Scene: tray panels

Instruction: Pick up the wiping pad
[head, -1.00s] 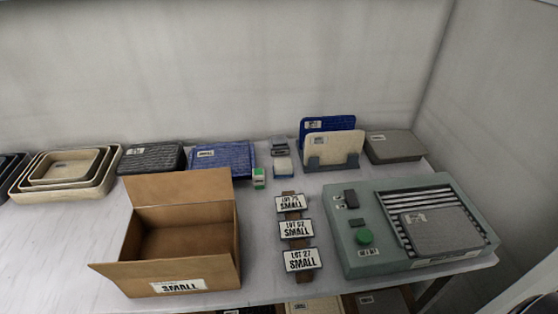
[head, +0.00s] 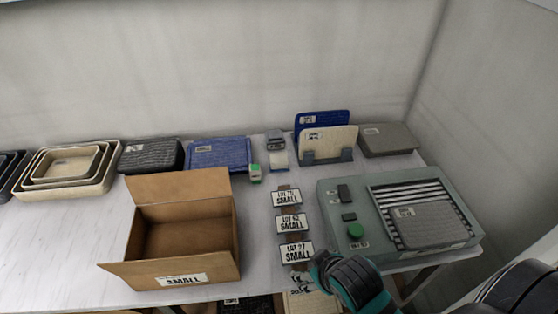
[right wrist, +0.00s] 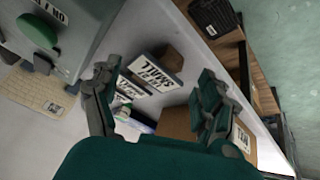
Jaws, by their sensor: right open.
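A small white pad-like block (head: 279,160), likely the wiping pad, lies at the back of the table behind the lot cards. A small green-and-white item (head: 255,173) stands just left of it; which of the two is the pad is not fully clear. My right gripper (head: 302,284) is at the table's front edge, in front of the lot cards and well apart from both. In the right wrist view its fingers (right wrist: 158,105) are spread and empty, with the lot cards beyond them. My left gripper is not in view.
An open cardboard box (head: 185,235) stands left of the lot cards (head: 292,223). A green machine with a slatted bay (head: 345,215) stands right. Upright panels in a holder (head: 328,145), a blue tray (head: 218,153) and nested trays (head: 70,170) line the back.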

